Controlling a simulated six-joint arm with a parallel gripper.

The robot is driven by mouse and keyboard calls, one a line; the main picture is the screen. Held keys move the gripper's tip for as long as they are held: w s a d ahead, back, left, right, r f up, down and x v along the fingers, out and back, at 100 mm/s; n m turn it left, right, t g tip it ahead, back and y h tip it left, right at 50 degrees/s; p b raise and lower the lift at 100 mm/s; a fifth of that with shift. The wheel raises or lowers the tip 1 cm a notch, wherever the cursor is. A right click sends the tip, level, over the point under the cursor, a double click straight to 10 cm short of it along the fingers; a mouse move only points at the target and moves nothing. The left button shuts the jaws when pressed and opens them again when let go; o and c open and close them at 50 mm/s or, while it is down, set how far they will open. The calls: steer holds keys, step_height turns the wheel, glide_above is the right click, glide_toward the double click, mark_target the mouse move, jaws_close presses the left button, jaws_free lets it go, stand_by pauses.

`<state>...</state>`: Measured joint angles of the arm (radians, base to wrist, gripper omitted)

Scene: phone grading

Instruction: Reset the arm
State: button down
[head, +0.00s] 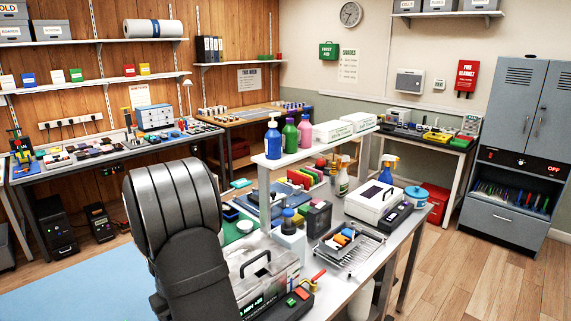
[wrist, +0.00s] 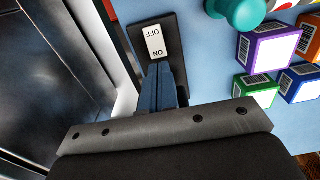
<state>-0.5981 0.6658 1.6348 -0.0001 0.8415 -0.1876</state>
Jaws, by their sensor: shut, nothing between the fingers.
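My gripper (wrist: 161,68) shows in the wrist view with its two blue-grey fingers together and nothing between them. The fingertips overlap the lower part of a dark plate in the picture. The plate carries a white switch (wrist: 155,42) with OFF and ON printed on it, upside down in this view. I cannot tell whether the fingertips touch the plate. In the head view my own dark grey arm fills the left foreground, and my gripper cannot be made out there.
In the wrist view, a shiny metal panel (wrist: 50,70) lies left, and a teal knob (wrist: 250,12) and coloured boxes (wrist: 268,48) lie right on blue. The head view shows a crowded bench (head: 385,252), a grey cabinet (head: 510,215) with red OFF lettering, and open floor (head: 465,290).

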step_height(320, 180, down, 2)
steer(key=shift+f, duration=0.1)
steer(key=s+d+r, duration=0.2)
steer(key=r, duration=0.9)
steer(key=s+d+r+t+y, duration=0.1)
steer(key=s+d+r, duration=0.1)
steer(key=r, duration=0.9)
steer(key=shift+r, duration=0.2)
steer(key=c, duration=2.1)
jaws_free()
steer(key=shift+d, duration=0.1)
